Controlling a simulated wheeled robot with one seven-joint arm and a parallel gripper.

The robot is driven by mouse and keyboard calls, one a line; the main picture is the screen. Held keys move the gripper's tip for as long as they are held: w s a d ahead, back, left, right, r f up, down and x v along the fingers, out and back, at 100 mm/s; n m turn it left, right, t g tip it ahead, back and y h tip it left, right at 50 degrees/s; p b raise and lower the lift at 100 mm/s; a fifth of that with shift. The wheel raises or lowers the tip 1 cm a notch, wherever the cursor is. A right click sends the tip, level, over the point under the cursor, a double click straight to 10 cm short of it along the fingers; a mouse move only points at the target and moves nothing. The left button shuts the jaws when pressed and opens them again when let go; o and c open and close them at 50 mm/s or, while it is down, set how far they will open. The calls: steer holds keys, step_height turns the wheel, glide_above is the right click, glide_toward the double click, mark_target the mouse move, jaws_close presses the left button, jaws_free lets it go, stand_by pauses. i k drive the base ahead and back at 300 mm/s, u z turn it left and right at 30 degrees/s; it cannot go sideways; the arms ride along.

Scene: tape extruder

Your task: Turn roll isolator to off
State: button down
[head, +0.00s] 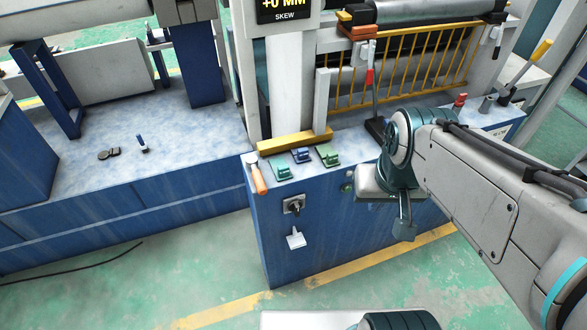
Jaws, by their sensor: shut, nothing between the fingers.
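A dark rotary switch on a grey plate (294,204) sits on the front of the blue cabinet; it looks like the roll isolator, but I read no label on it. Its handle looks tilted, and its exact setting is too small to tell. A white hook-like part (296,239) is just below it. My gripper (404,231) is shut and empty, pointing down in front of the cabinet, to the right of the switch and apart from it. My arm hides part of the cabinet front and top at the right.

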mark_target(295, 207)
steer(key=z, duration=1.05)
steer(key=k, duration=0.7)
steer(key=u, duration=0.6)
